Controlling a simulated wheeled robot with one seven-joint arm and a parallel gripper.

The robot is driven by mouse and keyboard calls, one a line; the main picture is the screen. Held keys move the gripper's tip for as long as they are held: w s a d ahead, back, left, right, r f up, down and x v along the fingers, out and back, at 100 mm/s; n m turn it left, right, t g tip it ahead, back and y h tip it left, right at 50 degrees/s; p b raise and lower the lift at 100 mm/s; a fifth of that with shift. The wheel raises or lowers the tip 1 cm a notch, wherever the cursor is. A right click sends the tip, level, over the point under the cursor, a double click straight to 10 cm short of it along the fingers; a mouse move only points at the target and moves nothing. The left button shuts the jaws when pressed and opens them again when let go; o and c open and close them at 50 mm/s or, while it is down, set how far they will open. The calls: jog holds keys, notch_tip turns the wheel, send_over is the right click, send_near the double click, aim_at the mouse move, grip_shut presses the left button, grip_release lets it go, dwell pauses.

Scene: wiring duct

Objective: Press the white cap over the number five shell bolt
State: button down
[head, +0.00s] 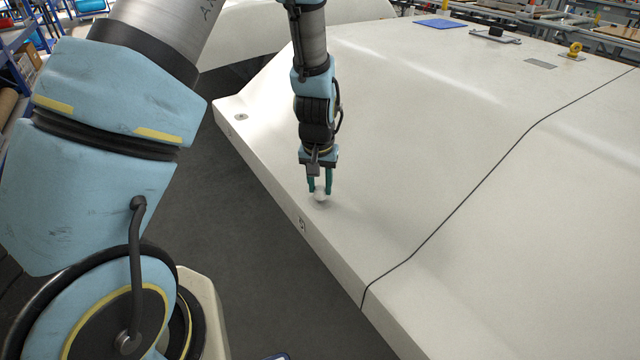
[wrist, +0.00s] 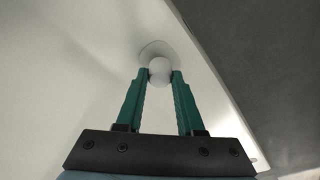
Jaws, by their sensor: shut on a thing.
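The white cap (head: 320,196) is between the green fingertips of my gripper (head: 320,185), at the shell's left edge just above the printed number five (head: 302,225). In the wrist view the fingertips of my gripper (wrist: 160,75) are shut on the white cap (wrist: 159,70). A pale round shape lies right behind the cap there. I cannot tell whether the cap touches the shell. The number five bolt is not visible; the cap and fingers may hide it.
The large white shell (head: 400,150) slopes up to the right, with a dark seam (head: 450,215) across it. Another bolt spot (head: 241,117) shows at the far left corner. A blue pad (head: 440,23) and a yellow fitting (head: 574,50) lie on top. Dark floor (head: 250,250) is left of the edge.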

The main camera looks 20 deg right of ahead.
jog(key=shift+f+b, duration=0.45)
jog(key=shift+f, duration=0.3)
jog(key=shift+c, duration=2.2)
grip_release()
notch_tip(320, 180, up, 11)
jog(key=s+a, duration=0.1)
jog(key=shift+s+f+b, duration=0.15)
jog(key=shift+f+b, duration=0.05)
jog(key=shift+b, duration=0.15)
